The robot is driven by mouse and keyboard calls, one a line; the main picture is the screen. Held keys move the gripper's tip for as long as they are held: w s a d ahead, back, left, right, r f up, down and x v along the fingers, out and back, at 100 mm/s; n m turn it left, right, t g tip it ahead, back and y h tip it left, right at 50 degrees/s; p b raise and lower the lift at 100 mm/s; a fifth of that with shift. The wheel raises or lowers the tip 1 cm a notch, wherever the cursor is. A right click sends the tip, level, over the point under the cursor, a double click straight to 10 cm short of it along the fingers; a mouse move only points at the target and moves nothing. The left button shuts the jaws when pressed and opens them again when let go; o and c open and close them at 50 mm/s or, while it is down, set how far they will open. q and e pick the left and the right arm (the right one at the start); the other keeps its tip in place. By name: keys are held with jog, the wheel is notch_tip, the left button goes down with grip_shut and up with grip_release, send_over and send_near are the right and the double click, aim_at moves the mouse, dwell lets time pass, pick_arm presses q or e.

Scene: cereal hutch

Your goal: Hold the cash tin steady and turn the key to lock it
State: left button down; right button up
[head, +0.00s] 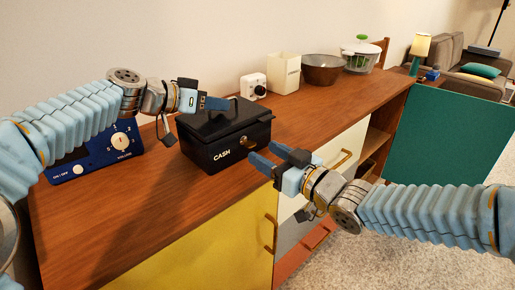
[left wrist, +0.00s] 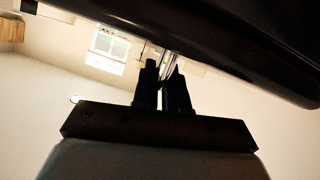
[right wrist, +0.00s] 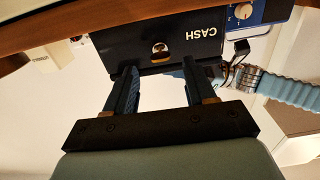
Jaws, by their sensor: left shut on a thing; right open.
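The black cash tin (head: 222,150) stands on the wooden hutch top, lid down, with "CASH" on its front. It also fills the top of the right wrist view (right wrist: 130,45). A brass lock with what looks like the key (head: 249,143) is on its front; it shows in the right wrist view (right wrist: 160,50). My left gripper (head: 228,104) is at the tin's lid, shut on a thin metal part, seemingly its handle, in the left wrist view (left wrist: 166,72). My right gripper (head: 262,154) is open and empty, in front of the lock, fingers apart either side of it.
A blue radio-like box (head: 95,155) with a dial stands left of the tin, behind my left arm. A white timer (head: 253,86), a cream canister (head: 284,73), a brown bowl (head: 322,69) and a salad spinner (head: 361,56) stand further back. The hutch top's front left is clear.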

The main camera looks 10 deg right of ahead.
aim_at(250, 144)
jog(key=shift+x, duration=1.85)
jog(key=shift+c, duration=0.2)
grip_shut()
